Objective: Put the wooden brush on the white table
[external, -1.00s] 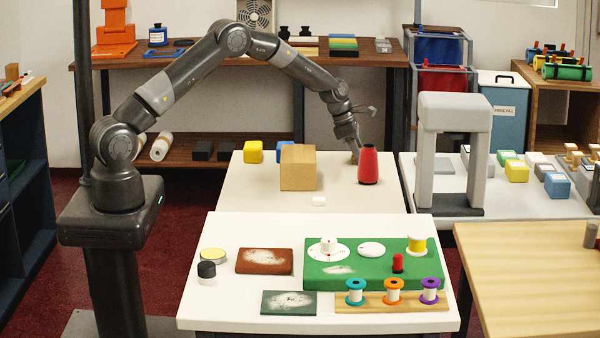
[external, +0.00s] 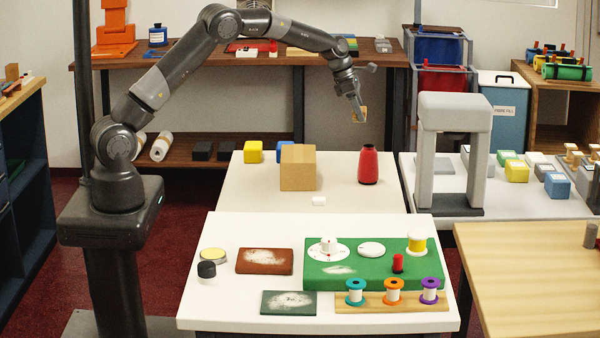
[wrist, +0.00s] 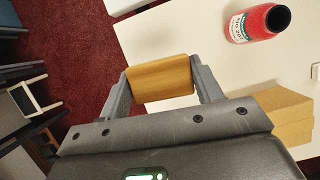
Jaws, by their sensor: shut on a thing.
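My gripper (external: 360,108) is raised above the far white table in the external view, above and a little left of the red bottle. It is shut on a wooden block-like piece, which I take to be the wooden brush (external: 360,115). In the wrist view the wooden brush (wrist: 160,79) lies across between the two fingers, its brown wooden face showing; any bristles are hidden. White tables show in the external view: the far one (external: 250,200) below my gripper, and the near one (external: 225,300) in front of it.
The far table holds a red bottle (external: 369,165), a cardboard box (external: 298,168), a yellow block (external: 253,152) and a small white block (external: 319,201). The near table holds a green board (external: 330,282), spools and pads. A grey arch (external: 455,105) stands at the right.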

